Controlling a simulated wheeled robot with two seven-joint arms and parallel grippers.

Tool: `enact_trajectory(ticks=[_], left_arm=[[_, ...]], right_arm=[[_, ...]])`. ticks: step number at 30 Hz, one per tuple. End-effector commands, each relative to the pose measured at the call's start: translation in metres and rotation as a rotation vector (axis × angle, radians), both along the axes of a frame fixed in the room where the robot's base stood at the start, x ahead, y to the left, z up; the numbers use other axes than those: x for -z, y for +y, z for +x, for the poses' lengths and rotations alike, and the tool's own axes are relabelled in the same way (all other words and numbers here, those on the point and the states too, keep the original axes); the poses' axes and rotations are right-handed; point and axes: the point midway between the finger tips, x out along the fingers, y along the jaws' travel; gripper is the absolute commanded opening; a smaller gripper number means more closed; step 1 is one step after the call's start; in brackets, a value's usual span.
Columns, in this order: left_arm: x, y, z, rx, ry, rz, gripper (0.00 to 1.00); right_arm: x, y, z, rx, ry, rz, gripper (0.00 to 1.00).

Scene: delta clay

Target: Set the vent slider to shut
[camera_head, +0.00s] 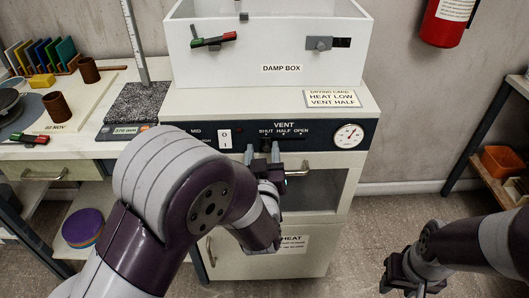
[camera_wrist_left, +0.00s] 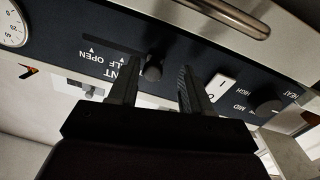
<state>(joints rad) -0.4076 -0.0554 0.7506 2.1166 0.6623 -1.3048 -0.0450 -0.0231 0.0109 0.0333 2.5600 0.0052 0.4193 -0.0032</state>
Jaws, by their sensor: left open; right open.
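The vent panel (camera_head: 327,134) on the cabinet front is marked SHUT, HALF and OPEN from left to right. In the left wrist view these marks appear upside down, and the SHUT mark is hidden. The dark vent slider knob (camera_wrist_left: 153,68) stands between my left gripper's open fingers, near the shut end of its slot (camera_wrist_left: 108,46). I cannot tell whether either finger touches it. In the head view my left gripper (camera_head: 262,149) is at the panel below SHUT and covers the knob. My right gripper (camera_head: 402,284) is open and empty, low at the right, away from the cabinet.
A card (camera_head: 332,99) on the cabinet top reads HEAT LOW, VENT HALF. A 0/1 switch (camera_head: 225,139) is left of my left gripper and a dial (camera_head: 348,136) is to the right.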

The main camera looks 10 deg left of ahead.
Motion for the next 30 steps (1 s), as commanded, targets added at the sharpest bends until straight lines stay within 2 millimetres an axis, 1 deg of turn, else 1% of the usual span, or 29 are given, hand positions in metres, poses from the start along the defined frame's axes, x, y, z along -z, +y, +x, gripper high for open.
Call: enact_trajectory(ticks=[7, 11, 14, 18, 22, 24, 27, 30], left_arm=[[-0.001, -0.001, 0.000, 0.003, -0.002, -0.001, 0.48], [-0.002, -0.004, -0.011, 0.005, -0.002, -0.001, 0.48], [-0.002, -0.010, -0.032, 0.009, -0.001, 0.000, 0.48], [-0.003, -0.019, -0.071, 0.011, -0.001, 0.000, 0.48], [-0.002, -0.025, -0.102, 0.010, -0.001, 0.001, 0.48], [-0.001, -0.028, -0.112, 0.008, 0.000, 0.000, 0.48], [-0.001, -0.029, -0.121, 0.004, 0.000, 0.001, 0.48], [-0.001, -0.029, -0.124, 0.002, -0.002, 0.001, 0.48]], right_arm=[[0.000, 0.000, 0.000, 0.000, 0.000, 0.000, 0.43], [-0.002, 0.000, 0.000, 0.000, 0.000, 0.000, 0.43], [-0.005, 0.000, 0.000, 0.000, 0.000, 0.000, 0.43], [-0.009, 0.000, 0.000, 0.000, 0.000, 0.000, 0.43], [-0.011, 0.000, 0.000, 0.000, 0.000, 0.000, 0.43], [-0.012, 0.000, 0.000, 0.000, 0.000, 0.000, 0.43], [-0.012, 0.000, 0.000, 0.000, 0.000, 0.000, 0.43], [-0.012, 0.000, 0.000, 0.000, 0.000, 0.000, 0.43]])
